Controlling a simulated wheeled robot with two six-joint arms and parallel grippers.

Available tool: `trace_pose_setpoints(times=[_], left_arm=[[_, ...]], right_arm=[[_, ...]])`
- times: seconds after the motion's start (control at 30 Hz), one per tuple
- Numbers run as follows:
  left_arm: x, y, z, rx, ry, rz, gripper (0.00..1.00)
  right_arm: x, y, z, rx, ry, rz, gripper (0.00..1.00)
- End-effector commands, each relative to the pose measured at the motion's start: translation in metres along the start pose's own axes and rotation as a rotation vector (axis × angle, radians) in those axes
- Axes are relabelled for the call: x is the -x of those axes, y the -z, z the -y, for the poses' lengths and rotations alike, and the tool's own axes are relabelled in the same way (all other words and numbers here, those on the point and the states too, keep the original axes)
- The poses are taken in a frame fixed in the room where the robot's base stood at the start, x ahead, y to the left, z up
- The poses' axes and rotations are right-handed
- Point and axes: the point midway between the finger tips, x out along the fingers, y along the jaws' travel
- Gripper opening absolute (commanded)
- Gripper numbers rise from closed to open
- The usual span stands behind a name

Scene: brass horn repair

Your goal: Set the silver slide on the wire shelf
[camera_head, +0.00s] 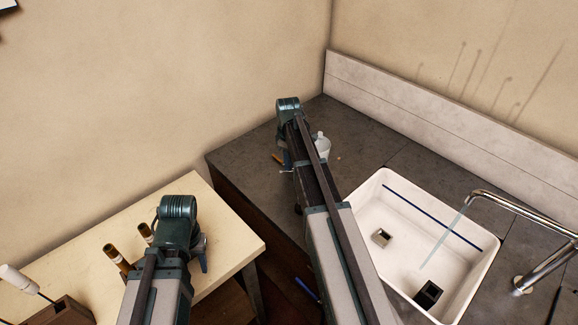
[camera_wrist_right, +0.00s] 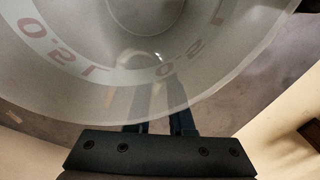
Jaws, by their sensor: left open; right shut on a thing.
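My right gripper (camera_head: 287,168) is over the dark counter at the back and is shut. In the right wrist view its fingers (camera_wrist_right: 155,115) show through a translucent, round-rimmed container (camera_wrist_right: 60,75) with printed marks, which fills much of the view. It appears to be held; the contact is hidden. A whitish container (camera_head: 322,147) shows just right of that gripper in the head view. My left gripper (camera_head: 203,258) is open near the right part of the pale table and holds nothing I can see. I cannot make out the silver slide or the wire shelf in either view.
The pale table (camera_head: 225,225) bears dark tubes with pale bands (camera_head: 117,258), a white-handled tool (camera_head: 18,280) and a brown box (camera_head: 60,312). A white sink (camera_head: 365,205) with a chrome tap (camera_head: 510,203) is at the right. A pale backsplash (camera_head: 430,110) edges the counter (camera_head: 240,155).

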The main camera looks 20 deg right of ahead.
Motion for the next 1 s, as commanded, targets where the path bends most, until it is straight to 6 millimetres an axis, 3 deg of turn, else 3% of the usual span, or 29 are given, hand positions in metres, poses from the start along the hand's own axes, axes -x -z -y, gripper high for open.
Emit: trace_pose_setpoints(times=[0.27, 0.3, 0.43, 0.77, 1.0], left_arm=[[-0.003, 0.000, 0.000, 0.000, 0.000, 0.000, 0.48], [-0.001, 0.000, 0.000, 0.000, 0.000, 0.000, 0.48], [-0.001, 0.000, 0.000, 0.000, 0.000, 0.000, 0.48], [0.000, 0.000, 0.000, 0.000, 0.000, 0.000, 0.48], [0.013, -0.001, 0.001, 0.000, 0.000, 0.000, 0.48]], right_arm=[[-0.003, 0.000, 0.000, 0.000, 0.000, 0.000, 0.00], [-0.001, 0.000, 0.000, 0.000, 0.000, 0.000, 0.28], [-0.001, 0.000, 0.000, 0.000, 0.000, 0.000, 0.51], [0.000, 0.000, 0.000, 0.000, 0.000, 0.000, 0.51], [0.013, 0.000, 0.000, 0.000, 0.000, 0.000, 0.51]])
